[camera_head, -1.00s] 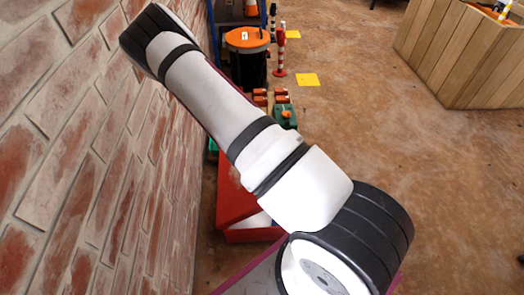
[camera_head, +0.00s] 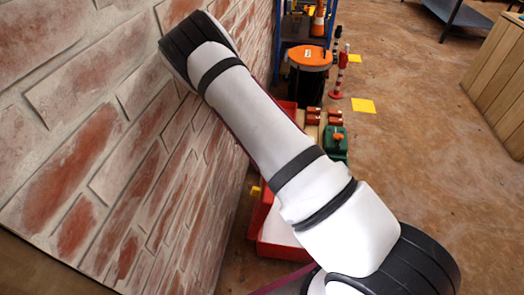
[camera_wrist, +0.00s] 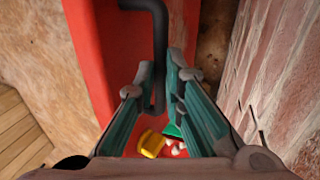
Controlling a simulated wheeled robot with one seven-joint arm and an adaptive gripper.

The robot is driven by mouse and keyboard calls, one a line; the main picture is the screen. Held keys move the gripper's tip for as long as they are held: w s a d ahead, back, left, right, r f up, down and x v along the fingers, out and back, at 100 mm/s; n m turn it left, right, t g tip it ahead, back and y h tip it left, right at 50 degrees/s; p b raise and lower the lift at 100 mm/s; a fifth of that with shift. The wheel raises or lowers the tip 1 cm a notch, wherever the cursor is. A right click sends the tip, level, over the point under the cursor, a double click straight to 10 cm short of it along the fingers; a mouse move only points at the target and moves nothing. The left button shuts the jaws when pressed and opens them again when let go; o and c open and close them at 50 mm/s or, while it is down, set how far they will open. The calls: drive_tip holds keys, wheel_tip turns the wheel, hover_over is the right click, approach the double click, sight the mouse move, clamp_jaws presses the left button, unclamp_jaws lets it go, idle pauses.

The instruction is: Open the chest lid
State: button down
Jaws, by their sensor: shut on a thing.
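The red chest (camera_head: 285,247) stands on the floor by the brick wall, partly hidden behind my arm in the head view. A pale interior shows behind its front wall. A narrow red strip beside the wall looks like its lid (camera_head: 262,212), tilted up; how far is unclear. In the wrist view, a red panel (camera_wrist: 95,50) carries a bent black handle (camera_wrist: 158,25). My gripper (camera_wrist: 160,82) has its fingers on both sides of this handle and is shut on it. Yellow (camera_wrist: 151,143) and green (camera_wrist: 173,130) items lie beyond the fingers. The head view hides my gripper.
The brick wall (camera_head: 120,140) runs close along the left of my arm. Behind the chest are a green case (camera_head: 336,142), an orange-topped black bin (camera_head: 308,75) and a red-white post (camera_head: 340,72). A wooden planter (camera_head: 502,85) stands right.

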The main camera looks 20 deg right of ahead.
drive_tip(key=shift+s+d+f, duration=0.1)
drive_tip(key=shift+s+f, duration=0.15)
drive_tip(key=shift+f, duration=0.25)
drive_tip(key=shift+s+d+f, duration=0.1)
drive_tip(key=shift+s+f, duration=0.1)
drive_tip(key=shift+f, duration=0.25)
drive_tip(key=c, duration=1.8)
unclamp_jaws()
drive_tip(key=shift+w+f, duration=0.1)
drive_tip(key=shift+f, duration=0.15)
drive_tip(key=shift+o, duration=0.7)
drive_tip(key=shift+r, duration=0.15)
drive_tip(key=shift+w+r, duration=0.1)
drive_tip(key=shift+r, duration=0.1)
wheel_tip(320, 180, up, 10)
